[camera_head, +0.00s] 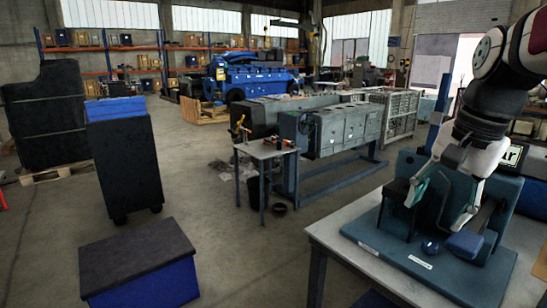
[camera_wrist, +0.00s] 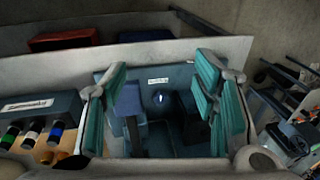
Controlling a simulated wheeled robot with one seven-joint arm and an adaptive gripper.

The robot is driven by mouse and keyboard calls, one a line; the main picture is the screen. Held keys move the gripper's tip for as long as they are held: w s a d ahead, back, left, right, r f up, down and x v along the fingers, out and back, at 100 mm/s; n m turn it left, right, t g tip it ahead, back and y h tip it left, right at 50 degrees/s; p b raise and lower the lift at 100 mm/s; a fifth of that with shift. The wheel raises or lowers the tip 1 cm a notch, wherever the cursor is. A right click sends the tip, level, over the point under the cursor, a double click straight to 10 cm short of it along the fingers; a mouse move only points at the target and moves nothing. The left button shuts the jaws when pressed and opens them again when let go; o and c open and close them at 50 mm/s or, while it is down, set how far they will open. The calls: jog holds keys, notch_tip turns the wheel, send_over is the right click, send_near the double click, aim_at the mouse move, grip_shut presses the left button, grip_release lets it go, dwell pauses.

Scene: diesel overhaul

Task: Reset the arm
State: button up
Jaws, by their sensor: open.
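My gripper (camera_head: 438,208) is at the right of the head view, pointing down over a teal fixture (camera_head: 380,243) on a grey table (camera_head: 333,236). Its two teal-padded fingers are spread wide apart. In the wrist view my gripper (camera_wrist: 160,82) shows a finger on each side with nothing gripped between them. The fixture lies below, with a pale label (camera_wrist: 158,80), a small dark blue round knob (camera_wrist: 159,97) and a blue block (camera_wrist: 130,107) near the left finger. Whether the fingers touch the fixture is unclear.
Beside the fixture in the wrist view are a box with coloured cylinders (camera_wrist: 38,118) and a red bin (camera_wrist: 62,40). Grey engine blocks (camera_head: 345,128), a small side table (camera_head: 262,149) and a dark-topped blue box (camera_head: 135,255) stand on the floor. Open floor lies between them.

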jog(key=s+a+f+n+t+p, duration=0.1)
jog(key=s+a+n, duration=0.3)
jog(key=s, duration=0.5)
jog(key=s+a+f+n+t+p, duration=0.1)
jog(key=s+a+n, duration=0.3)
jog(key=s, duration=0.6)
jog(key=f+n+p, duration=0.1)
jog(key=n, duration=0.1)
jog(key=shift+s+a+n+h, duration=0.2)
jog(key=shift+s+n+h, duration=0.1)
jog(key=shift+h, duration=0.1)
